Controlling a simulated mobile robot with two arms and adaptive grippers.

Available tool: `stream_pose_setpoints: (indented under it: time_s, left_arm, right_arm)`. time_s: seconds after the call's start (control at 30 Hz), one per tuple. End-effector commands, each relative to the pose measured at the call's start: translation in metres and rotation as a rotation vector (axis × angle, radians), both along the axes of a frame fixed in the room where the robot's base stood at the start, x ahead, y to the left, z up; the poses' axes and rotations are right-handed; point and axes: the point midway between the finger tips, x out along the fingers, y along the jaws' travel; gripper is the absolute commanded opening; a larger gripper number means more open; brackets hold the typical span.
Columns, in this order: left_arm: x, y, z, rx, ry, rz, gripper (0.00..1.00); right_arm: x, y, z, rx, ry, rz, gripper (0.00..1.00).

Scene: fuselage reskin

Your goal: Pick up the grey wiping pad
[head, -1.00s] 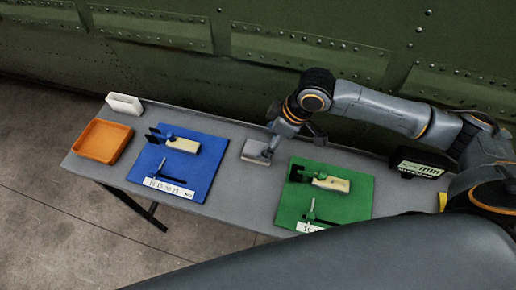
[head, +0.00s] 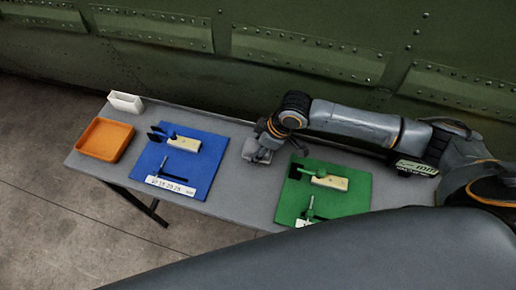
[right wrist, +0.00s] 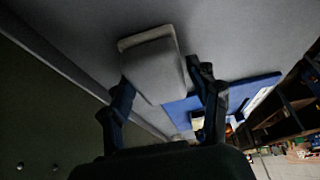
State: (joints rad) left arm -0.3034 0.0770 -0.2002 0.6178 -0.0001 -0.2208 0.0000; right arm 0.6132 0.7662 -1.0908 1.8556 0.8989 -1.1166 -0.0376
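The grey wiping pad (head: 255,156) lies on the grey table between the blue mat and the green mat. It also shows in the right wrist view (right wrist: 152,62) as a block with a lighter edge. My right gripper (head: 267,147) is low over the pad and hides part of it in the head view. In the right wrist view its two fingers (right wrist: 163,86) are spread apart, one towards each side of the pad. I cannot tell whether either finger touches it. My left gripper is not in view.
The blue mat (head: 205,177) and green mat (head: 352,201) hold clamps and pale blocks. An orange tray (head: 105,140) and a white holder (head: 125,102) stand at the table's left end. The green riveted fuselage wall (head: 290,50) rises behind the table (head: 240,194).

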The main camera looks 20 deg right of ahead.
Motion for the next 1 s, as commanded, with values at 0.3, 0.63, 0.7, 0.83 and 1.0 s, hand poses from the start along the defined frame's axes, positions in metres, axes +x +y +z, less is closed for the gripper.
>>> stream_pose_setpoints:
  time_s: [0.3,0.63,0.7,0.83,1.0]
  left_arm:
    - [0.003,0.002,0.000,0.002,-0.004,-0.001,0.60]
    - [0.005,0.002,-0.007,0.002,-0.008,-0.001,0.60]
    - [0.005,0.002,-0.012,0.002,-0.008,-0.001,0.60]
    - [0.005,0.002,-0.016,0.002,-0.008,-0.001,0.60]
    - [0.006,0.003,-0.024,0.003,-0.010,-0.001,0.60]
  right_arm:
    - [0.000,0.000,0.001,-0.001,-0.001,0.000,0.20]
    - [0.002,0.000,0.013,0.002,-0.005,-0.001,0.20]
    - [0.002,0.000,0.024,0.002,-0.005,0.000,0.20]
    - [-0.013,-0.012,0.050,-0.002,-0.005,0.000,0.20]
    - [-0.042,-0.036,0.094,-0.004,-0.007,0.001,0.20]
